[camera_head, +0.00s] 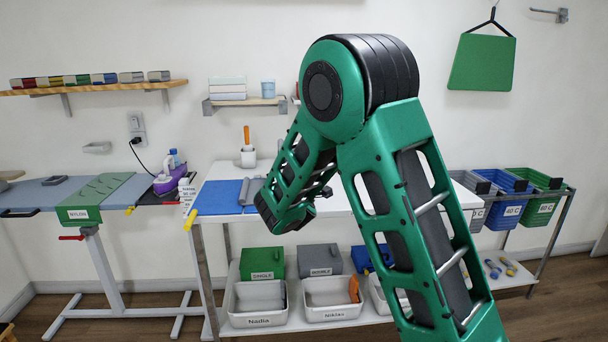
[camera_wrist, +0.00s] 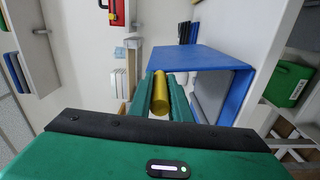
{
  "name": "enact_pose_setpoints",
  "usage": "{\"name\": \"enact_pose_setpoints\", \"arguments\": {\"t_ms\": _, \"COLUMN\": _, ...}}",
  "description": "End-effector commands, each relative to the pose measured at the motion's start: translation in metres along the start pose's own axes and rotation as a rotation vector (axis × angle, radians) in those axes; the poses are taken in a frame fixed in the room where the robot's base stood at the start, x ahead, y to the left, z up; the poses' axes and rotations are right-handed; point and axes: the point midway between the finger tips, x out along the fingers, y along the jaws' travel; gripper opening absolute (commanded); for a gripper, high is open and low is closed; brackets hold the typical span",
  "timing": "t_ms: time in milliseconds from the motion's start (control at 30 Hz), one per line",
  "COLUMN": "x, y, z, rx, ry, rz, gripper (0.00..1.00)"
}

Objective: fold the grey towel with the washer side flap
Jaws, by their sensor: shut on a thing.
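My gripper (camera_wrist: 160,95) is shut on a yellow cylindrical handle (camera_wrist: 160,94), which lies between its green fingers. A blue panel (camera_wrist: 200,58) stands just beyond the fingertips in the wrist view, with a grey surface (camera_wrist: 211,90) beside it; I cannot tell whether that is the towel. In the head view a blue folding panel (camera_head: 218,196) lies on the white table, with a yellow handle (camera_head: 191,219) at its front left corner. A grey piece (camera_head: 250,190), possibly the towel, shows at its right. My arm hides the table's middle, and the fingertips are not visible there.
A second table at the left holds a green panel (camera_head: 90,205) and bottles (camera_head: 172,178). An orange-handled tool stands in a white cup (camera_head: 248,158). Baskets (camera_head: 545,205) hang at the right.

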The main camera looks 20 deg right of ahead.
Motion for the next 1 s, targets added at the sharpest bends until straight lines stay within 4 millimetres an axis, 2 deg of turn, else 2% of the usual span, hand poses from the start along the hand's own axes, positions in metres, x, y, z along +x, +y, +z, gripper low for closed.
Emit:
{"name": "enact_pose_setpoints", "arguments": {"t_ms": 100, "x": -0.001, "y": -0.006, "z": -0.014, "rx": -0.075, "ry": 0.004, "rz": -0.005, "gripper": 0.0}}
{"name": "enact_pose_setpoints", "arguments": {"t_ms": 333, "x": -0.001, "y": -0.011, "z": -0.029, "rx": -0.172, "ry": 0.003, "rz": -0.004, "gripper": 0.0}}
{"name": "enact_pose_setpoints", "arguments": {"t_ms": 967, "x": -0.001, "y": -0.015, "z": -0.033, "rx": -0.216, "ry": 0.0, "rz": -0.007, "gripper": 0.0}}
{"name": "enact_pose_setpoints", "arguments": {"t_ms": 1000, "x": -0.001, "y": -0.015, "z": -0.033, "rx": -0.216, "ry": 0.0, "rz": -0.007, "gripper": 0.27}}
